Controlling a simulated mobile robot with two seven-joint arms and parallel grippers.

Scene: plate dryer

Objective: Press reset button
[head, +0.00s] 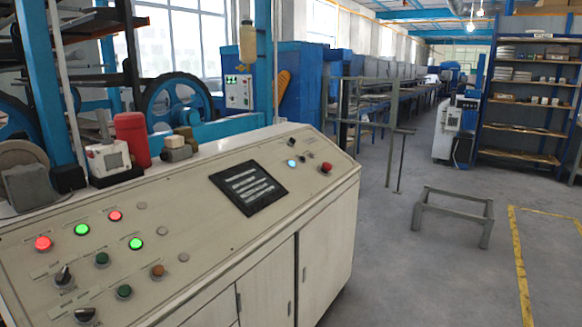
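A beige control console (205,221) fills the lower left of the head view, its top panel tilted. On its left part are lit red buttons (43,243), lit green buttons (82,229), unlit dark green buttons (102,259), an orange-brown button (158,271) and black selector knobs (64,275). On its right part are a lit bluish-white button (291,163), a red mushroom-shaped button (327,168) and small dark knobs. The labels are too small to read, so I cannot tell which button is reset. Neither of my grippers shows in this view.
A black framed panel (248,188) sits mid-console. A red cylinder (131,141) and a small grey device (107,160) stand on its back ledge. A low metal frame (453,212) stands on the floor at right. Open concrete floor lies right of the console.

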